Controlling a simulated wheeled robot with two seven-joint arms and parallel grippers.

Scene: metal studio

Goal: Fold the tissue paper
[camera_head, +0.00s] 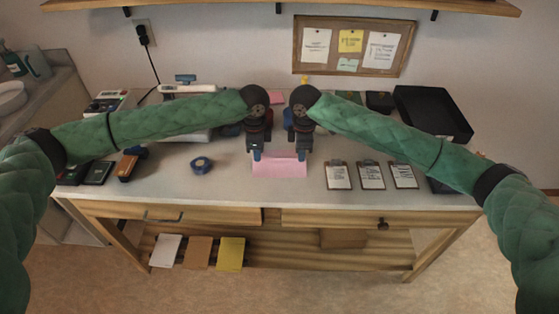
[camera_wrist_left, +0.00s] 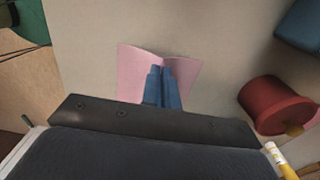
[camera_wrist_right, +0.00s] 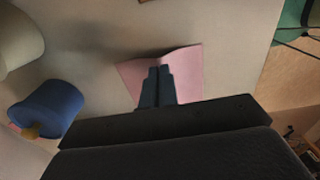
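The pink tissue paper (camera_head: 280,168) lies on the table near its front edge, in the middle. My left gripper (camera_head: 257,156) and my right gripper (camera_head: 301,156) point down side by side at its far edge. In the left wrist view the fingers (camera_wrist_left: 162,72) are together, and the pink paper (camera_wrist_left: 132,72) creases up around their tips. In the right wrist view the fingers (camera_wrist_right: 160,73) are also together, with the paper (camera_wrist_right: 187,68) bunched at the tips. Each gripper appears to pinch the paper. My grippers hide parts of the far edge.
A red spool (camera_wrist_left: 275,103) and a blue spool (camera_wrist_right: 48,108) stand near the grippers. A black tray (camera_head: 433,113) stands back right. The table around the paper is bare.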

